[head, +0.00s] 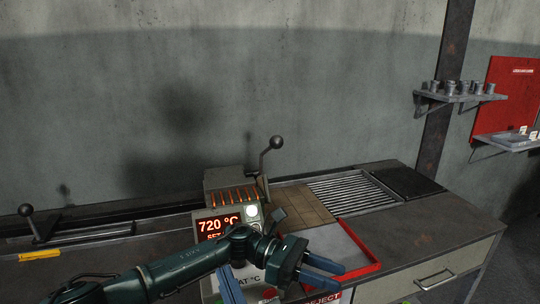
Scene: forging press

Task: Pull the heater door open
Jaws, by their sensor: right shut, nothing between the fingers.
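The heater (230,190) is a grey box near the middle of the bench, with glowing orange bars on top. Its front panel shows a red 720 °C display (218,224). A lever with a dark ball knob (276,142) stands up at its right side. I cannot tell which part is the door. My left gripper (340,279) is in front and to the right of the panel, its two blue fingers apart and empty, over the red-edged tray. My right gripper (231,286) shows as blue fingers at the bottom, below the display, partly behind my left arm.
A red-edged tray (372,268) lies right of the heater, with a slatted grate (350,193) and a dark plate (408,181) behind. Another ball-knob lever (26,211) and a yellow bar (39,254) are at left. A shelf (460,97) holds several metal cups.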

